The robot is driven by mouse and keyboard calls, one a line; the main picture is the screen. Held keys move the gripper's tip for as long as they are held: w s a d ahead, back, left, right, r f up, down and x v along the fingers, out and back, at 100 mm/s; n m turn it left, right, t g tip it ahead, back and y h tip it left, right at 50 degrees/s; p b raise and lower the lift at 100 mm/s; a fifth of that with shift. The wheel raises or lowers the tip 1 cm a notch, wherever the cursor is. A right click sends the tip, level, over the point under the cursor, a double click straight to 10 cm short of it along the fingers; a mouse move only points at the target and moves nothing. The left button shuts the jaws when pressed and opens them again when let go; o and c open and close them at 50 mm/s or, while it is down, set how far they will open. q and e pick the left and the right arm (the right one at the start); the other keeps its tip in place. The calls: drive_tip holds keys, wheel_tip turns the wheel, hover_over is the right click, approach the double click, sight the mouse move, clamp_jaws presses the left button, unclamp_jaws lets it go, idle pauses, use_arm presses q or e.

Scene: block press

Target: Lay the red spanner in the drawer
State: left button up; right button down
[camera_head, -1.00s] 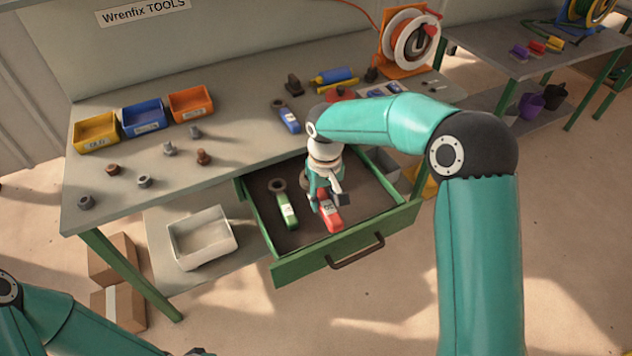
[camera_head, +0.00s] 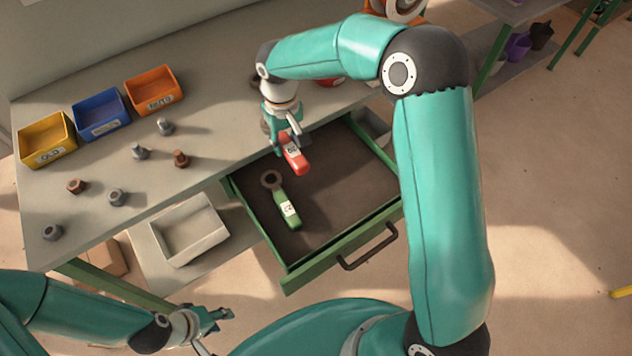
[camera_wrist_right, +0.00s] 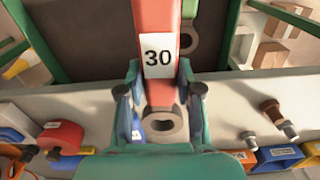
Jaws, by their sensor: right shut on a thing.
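A green spanner (camera_head: 287,208) lies in the drawer's left part. My left gripper (camera_head: 224,332) looks open and empty at the bottom, partly cut off by the frame.
The drawer's right side is bare. Yellow (camera_head: 46,142), blue (camera_head: 101,115) and orange (camera_head: 154,92) bins stand on the table (camera_head: 110,225), with several loose bolts and nuts before them. A white tray (camera_head: 190,231) sits on the shelf left of the drawer.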

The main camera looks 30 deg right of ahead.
drive_tip(key=shift+s+d+r, duration=0.1)
drive_tip(key=shift+s+d, duration=0.15)
drive_tip(key=shift+d, duration=0.2)
drive_tip(key=shift+d+b, duration=0.3)
drive_tip(key=shift+d, duration=0.1)
drive_tip(key=s+d+r+b, duration=0.1)
drive_tip(key=d+b, duration=0.4)
drive_tip(key=d, duration=0.1)
wheel_tip(320, 180, up, 2)
drive_tip(key=b, duration=0.4)
hover_over(339, 176)
drive_tip(key=shift+n, duration=0.3)
wheel_tip(339, 176, down, 18)
drive_tip(key=shift+s+f+p, duration=0.1)
drive_tip(key=shift+s+p, duration=0.05)
drive_tip(key=shift+p, duration=0.15)
drive_tip(key=shift+f, duration=0.3)
